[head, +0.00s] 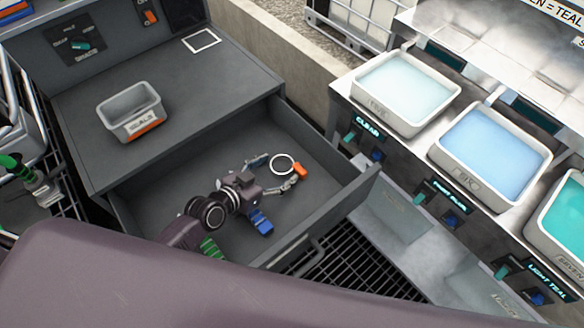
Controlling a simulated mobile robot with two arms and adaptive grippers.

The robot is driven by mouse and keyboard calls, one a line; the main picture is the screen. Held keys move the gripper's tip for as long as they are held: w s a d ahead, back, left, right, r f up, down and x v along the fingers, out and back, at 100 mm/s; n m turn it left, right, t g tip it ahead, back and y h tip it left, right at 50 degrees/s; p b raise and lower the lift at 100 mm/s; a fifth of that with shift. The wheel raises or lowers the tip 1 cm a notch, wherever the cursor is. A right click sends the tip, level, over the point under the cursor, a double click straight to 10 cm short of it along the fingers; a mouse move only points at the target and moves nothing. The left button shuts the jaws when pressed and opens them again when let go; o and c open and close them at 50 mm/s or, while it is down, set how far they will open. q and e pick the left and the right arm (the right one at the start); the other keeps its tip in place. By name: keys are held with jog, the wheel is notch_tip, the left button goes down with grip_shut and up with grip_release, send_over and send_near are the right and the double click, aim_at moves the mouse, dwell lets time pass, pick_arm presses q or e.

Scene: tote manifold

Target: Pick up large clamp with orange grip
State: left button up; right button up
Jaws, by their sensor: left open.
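The large clamp (293,168), a pale metal ring with an orange grip on its right side, lies in the open grey drawer. My left gripper (273,174) reaches into the drawer from the lower left, with its fingers spread. One finger is at the ring's upper left and the other is below the ring, near the orange grip. I cannot tell whether either finger touches the clamp. My right gripper is not in view.
A blue-gripped item (261,222) and a green item (210,247) lie in the drawer (325,208) near my arm. A grey bin (133,110) stands on the cabinet top. Liquid-filled totes (467,185) stand at the right. The drawer walls surround my gripper.

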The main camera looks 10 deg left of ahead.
pick_arm(q)
jog(key=shift+c, duration=0.6)
jog(key=c, duration=1.2)
jog(key=shift+o, duration=0.2)
jog(key=shift+r, duration=0.1)
